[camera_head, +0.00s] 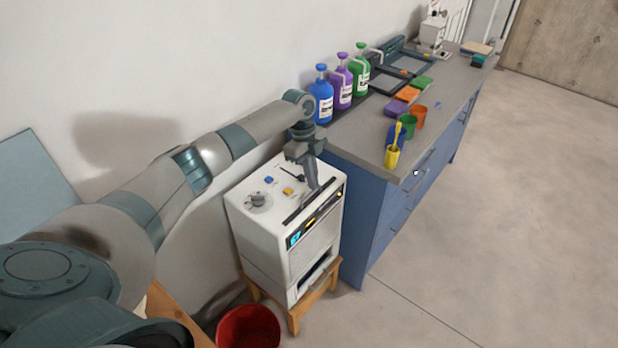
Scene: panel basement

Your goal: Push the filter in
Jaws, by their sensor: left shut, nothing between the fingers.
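A white machine (265,232) stands on a small wooden stool. Its top has a round knob, a blue button, a yellow button, a small dark lever and a long dark slot (295,214) near the front edge. Its front has a lit display strip and a low dark opening (315,274). I cannot clearly make out which part is the filter. My left gripper (313,187) is shut and empty, pointing down at the right part of the slot. It hides some of the top there, and I cannot tell whether its tips touch. My right gripper is out of view.
A blue cabinet (362,205) with a grey worktop stands just right of the machine. A red bucket (248,328) is on the floor before the stool. The floor at right is clear.

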